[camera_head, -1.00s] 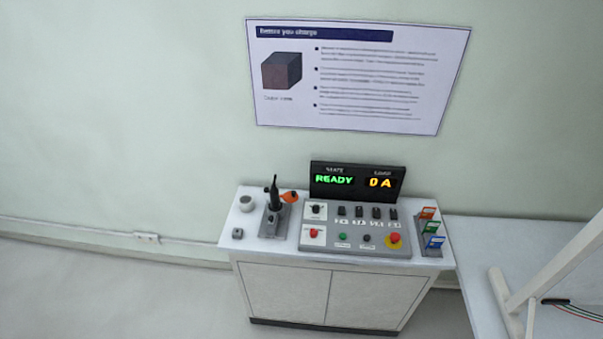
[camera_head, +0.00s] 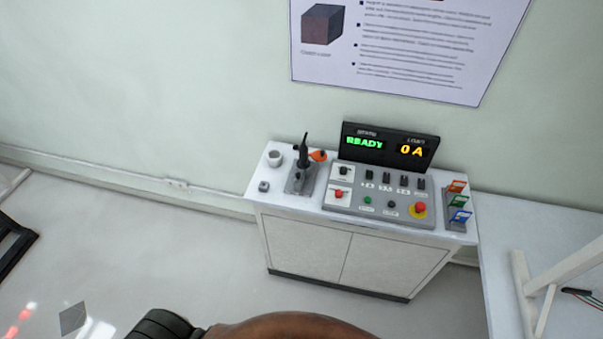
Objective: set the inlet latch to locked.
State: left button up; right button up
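A white cabinet (camera_head: 310,248) carries a grey control panel (camera_head: 345,213) with several switches, a green button, a black button and a red knob on a yellow base. A dark lever-like device with an orange part (camera_head: 303,165) stands on a grey plate to the panel's left. I cannot tell which part is the inlet latch; the labels are too small to read. A display (camera_head: 390,148) behind the panel reads READY in green and 0 A in orange. Neither gripper is visible.
A white cup (camera_head: 274,158) and a small grey block (camera_head: 263,186) sit at the cabinet's left end. A rack of coloured tags (camera_head: 457,205) stands at its right end. A white table (camera_head: 510,232) with a white frame adjoins on the right.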

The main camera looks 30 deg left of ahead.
aim_at(299, 175)
jog(key=k, duration=1.3)
jog(key=u, duration=0.7)
jog(key=i, duration=0.6)
jog(key=u, duration=0.5)
jog(key=i, duration=0.7)
jog(key=z, duration=0.8)
jog(key=i, duration=0.45)
jog(key=z, duration=0.5)
